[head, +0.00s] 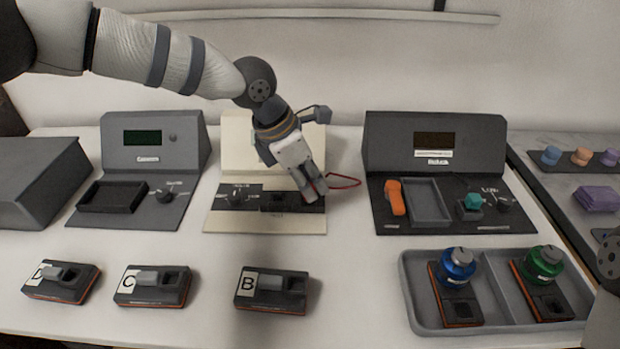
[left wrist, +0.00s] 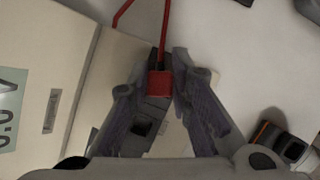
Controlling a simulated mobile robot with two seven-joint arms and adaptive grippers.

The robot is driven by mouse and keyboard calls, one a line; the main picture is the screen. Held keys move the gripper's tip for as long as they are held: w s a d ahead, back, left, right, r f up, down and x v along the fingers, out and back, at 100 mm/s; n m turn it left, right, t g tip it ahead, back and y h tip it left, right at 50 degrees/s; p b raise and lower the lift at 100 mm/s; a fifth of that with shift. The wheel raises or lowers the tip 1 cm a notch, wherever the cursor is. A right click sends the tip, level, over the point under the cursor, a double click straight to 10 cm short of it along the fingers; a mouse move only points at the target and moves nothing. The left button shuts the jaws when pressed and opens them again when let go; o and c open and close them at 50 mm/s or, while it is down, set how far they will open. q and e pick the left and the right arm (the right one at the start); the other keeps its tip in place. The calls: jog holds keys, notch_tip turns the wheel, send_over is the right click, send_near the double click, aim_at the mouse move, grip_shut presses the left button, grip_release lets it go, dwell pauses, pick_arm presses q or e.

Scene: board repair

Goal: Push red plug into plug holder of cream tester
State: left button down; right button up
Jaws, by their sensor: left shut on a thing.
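The cream tester (head: 232,145) stands at the back middle, with a dark panel (head: 228,196) on its base. My left gripper (head: 315,192) is over the right part of that panel and hides some of it. In the left wrist view it is shut on the red plug (left wrist: 160,83), which sits between the fingertips. The plug's red cable (head: 346,181) loops out to the right in the head view. The plug holder is partly covered, and I cannot tell whether the plug touches it. The tester's display (left wrist: 10,105) reads 0.0 V.
Grey testers stand left (head: 150,150) and right (head: 435,145) of the cream one. Blocks D (head: 62,281), C (head: 153,286) and B (head: 272,289) lie in front. A grey tray (head: 408,290) holds blocks with blue and green knobs. Bare table lies between the rows.

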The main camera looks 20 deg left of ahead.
pick_arm(q)
jog(key=shift+f, duration=0.25)
jog(key=c, duration=1.1)
grip_release()
jog(key=shift+r, duration=0.1)
jog(key=shift+r+p, duration=0.65)
jog(key=shift+r, duration=2)
jog(key=shift+r+p, duration=0.35)
jog(key=shift+r, duration=1.5)
pick_arm(e)
jog(key=shift+w+r+t, duration=0.5)
jog(key=shift+w+r, duration=0.75)
